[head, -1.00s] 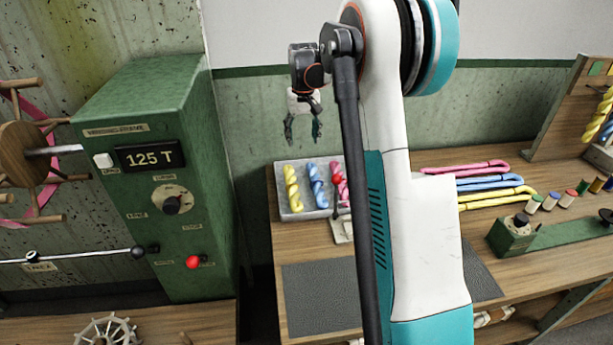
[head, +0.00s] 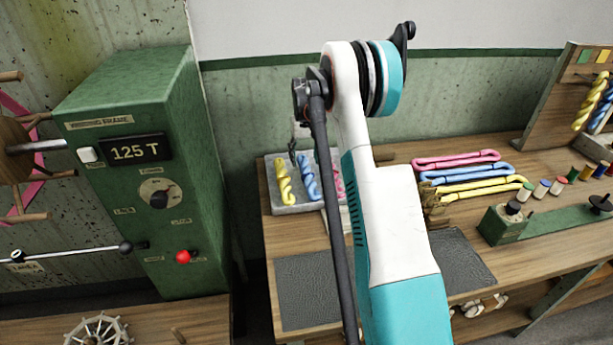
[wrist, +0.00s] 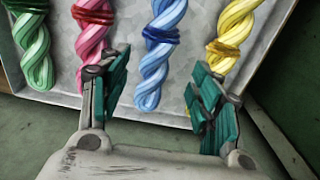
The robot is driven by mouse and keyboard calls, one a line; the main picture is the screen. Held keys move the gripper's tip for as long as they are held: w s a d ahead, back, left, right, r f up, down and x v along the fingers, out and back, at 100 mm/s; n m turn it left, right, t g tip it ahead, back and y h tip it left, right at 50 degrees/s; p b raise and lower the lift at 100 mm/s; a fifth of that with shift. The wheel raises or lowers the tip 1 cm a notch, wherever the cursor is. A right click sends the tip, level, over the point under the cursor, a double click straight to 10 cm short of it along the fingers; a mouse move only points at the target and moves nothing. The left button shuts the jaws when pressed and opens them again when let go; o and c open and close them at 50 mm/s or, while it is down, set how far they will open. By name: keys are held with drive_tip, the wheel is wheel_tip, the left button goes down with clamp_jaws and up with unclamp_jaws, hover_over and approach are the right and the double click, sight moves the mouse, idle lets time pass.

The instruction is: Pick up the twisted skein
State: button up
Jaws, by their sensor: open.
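In the wrist view, my gripper (wrist: 156,76) is open, with its teal-padded fingers on either side of the lower part of a blue twisted skein (wrist: 152,88). Nothing is held; whether the fingers touch it is unclear. A pink skein (wrist: 88,42) is by the left finger and a yellow skein (wrist: 232,38) by the right one. A green skein (wrist: 34,52) lies at far left. The skeins lie in a grey metal tray (wrist: 190,20). In the head view, the blue skein (head: 309,182) and yellow skein (head: 284,184) show; my arm hides part of the tray.
The tray stands at the back left of a wooden bench, close to the green wall (head: 240,130). A green winding frame (head: 150,210) stands to its left. Pink, blue and yellow hanks (head: 458,160) lie to the right. A dark mat (head: 305,290) at the front is clear.

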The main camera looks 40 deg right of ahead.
sight(306, 169)
drive_tip(key=shift+d+f+b, duration=0.15)
drive_tip(key=shift+f+b, duration=0.4)
drive_tip(key=shift+f, duration=0.85)
drive_tip(key=shift+d+f+b, duration=0.1)
drive_tip(key=shift+f+b, duration=0.45)
drive_tip(key=shift+f, duration=0.8)
drive_tip(key=c, duration=1.2)
